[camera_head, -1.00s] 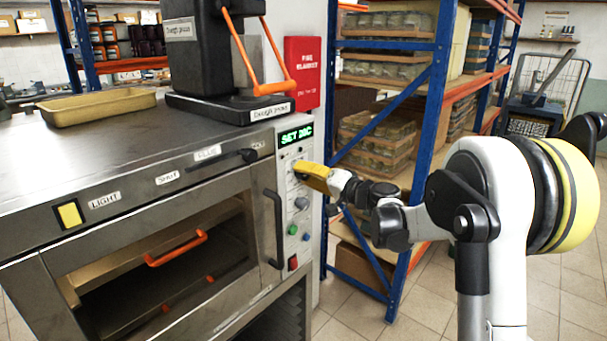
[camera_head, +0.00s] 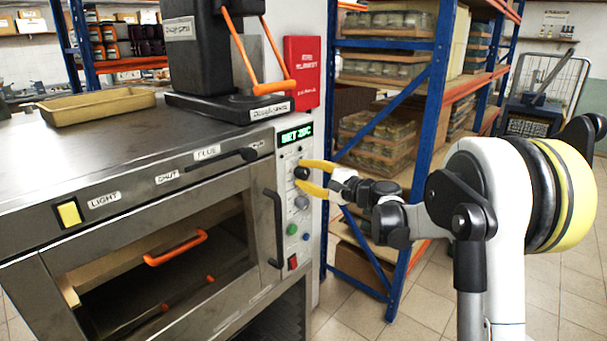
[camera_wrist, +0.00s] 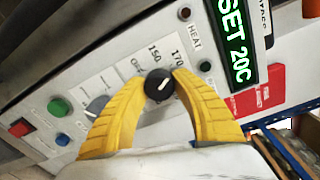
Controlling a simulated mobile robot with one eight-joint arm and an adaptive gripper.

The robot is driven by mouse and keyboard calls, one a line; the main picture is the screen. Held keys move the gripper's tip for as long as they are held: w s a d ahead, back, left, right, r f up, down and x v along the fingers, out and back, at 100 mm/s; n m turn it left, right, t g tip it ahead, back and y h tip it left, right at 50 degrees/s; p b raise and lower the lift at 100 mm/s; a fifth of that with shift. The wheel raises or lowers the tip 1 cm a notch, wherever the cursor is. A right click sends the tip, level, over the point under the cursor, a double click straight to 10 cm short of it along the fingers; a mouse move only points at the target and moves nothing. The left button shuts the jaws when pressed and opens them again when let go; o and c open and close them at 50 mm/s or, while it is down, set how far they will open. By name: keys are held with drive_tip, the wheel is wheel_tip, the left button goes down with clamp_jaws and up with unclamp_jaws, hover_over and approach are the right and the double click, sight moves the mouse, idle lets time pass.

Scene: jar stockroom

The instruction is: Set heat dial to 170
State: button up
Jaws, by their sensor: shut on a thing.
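The heat dial (camera_wrist: 158,86) is a small round black knob with a white pointer mark, on the oven's pale control panel. In the wrist view the mark points up and to the right, near the printed 150 (camera_wrist: 153,50) and 170 (camera_wrist: 176,57) labels. The dial also shows in the head view (camera_head: 301,173). My gripper (camera_wrist: 159,80) has its two yellow fingers shut on opposite sides of the dial. In the head view my gripper (camera_head: 311,177) has one finger above the dial and one below. The green display (camera_wrist: 237,42) reads SET 20C.
A grey knob (camera_wrist: 97,107), a blue button (camera_wrist: 62,139), a green button (camera_wrist: 59,107) and a red switch (camera_wrist: 21,128) share the panel. The oven handle (camera_head: 273,228) is left of them. A blue-framed shelf (camera_head: 421,130) stands behind my arm.

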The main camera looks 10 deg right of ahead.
drive_tip(key=shift+m, duration=0.4)
drive_tip(key=o, duration=1.2)
drive_tip(key=v, duration=1.2)
